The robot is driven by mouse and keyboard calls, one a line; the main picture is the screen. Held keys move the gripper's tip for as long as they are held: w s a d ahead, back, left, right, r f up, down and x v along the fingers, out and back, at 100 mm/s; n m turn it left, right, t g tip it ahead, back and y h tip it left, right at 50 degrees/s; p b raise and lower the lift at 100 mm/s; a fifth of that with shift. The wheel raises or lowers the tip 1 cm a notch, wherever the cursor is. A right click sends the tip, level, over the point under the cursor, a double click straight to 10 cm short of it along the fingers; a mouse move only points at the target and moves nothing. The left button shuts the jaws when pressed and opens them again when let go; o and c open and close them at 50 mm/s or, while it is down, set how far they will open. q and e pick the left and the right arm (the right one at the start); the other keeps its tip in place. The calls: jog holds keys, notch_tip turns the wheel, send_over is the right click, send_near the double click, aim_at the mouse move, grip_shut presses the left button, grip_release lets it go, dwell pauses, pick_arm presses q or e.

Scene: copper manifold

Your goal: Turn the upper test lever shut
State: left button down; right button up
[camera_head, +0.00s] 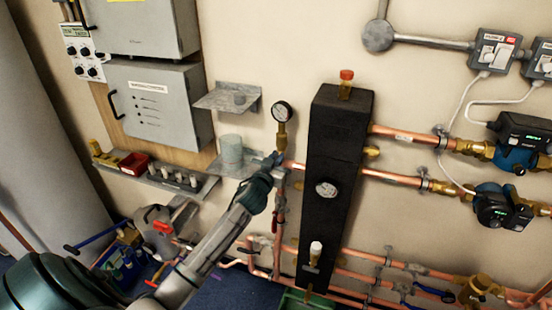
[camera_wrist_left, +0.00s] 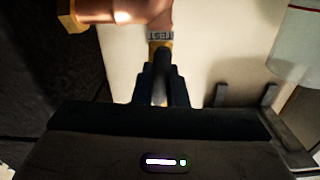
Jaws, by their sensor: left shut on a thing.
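The upper test lever (camera_wrist_left: 161,62) shows in the left wrist view as a narrow dark handle below a grey tag reading TEST, with a little yellow beside it. My left gripper (camera_wrist_left: 161,92) is shut on this lever. The fingers hide much of the handle, so I cannot tell its exact angle. Copper pipework (camera_wrist_left: 150,10) crosses just above the tag. In the head view my left gripper (camera_head: 275,162) is at the copper pipe just left of the tall black manifold block (camera_head: 335,150), below a round gauge (camera_head: 281,111). The lever is hidden there. My right gripper is not in view.
A pale cylinder (camera_head: 231,150) stands on the shelf close left of my gripper; a small bracket shelf (camera_head: 226,98) is above it. Grey control boxes (camera_head: 160,105) hang further left. Pumps (camera_head: 503,205) and copper pipes fill the right side. Lower pipes run beneath the block.

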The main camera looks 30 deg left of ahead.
pick_arm(q)
jog(key=m, duration=0.3)
jog(key=shift+d+p, duration=0.1)
jog(key=shift+p, duration=0.25)
jog(key=m+p, duration=0.1)
jog(key=m, duration=0.4)
jog(key=shift+d+m+p, duration=0.1)
jog(key=shift+m+p, duration=0.2)
jog(key=m+p, duration=0.2)
jog(key=m, duration=0.3)
jog(key=shift+f, duration=0.2)
jog(key=shift+d+f+m+p, duration=0.15)
jog(key=shift+m+p, duration=0.3)
jog(key=shift+m, duration=1.55)
jog(key=c, duration=1.5)
grip_release()
jog(key=shift+o, duration=0.2)
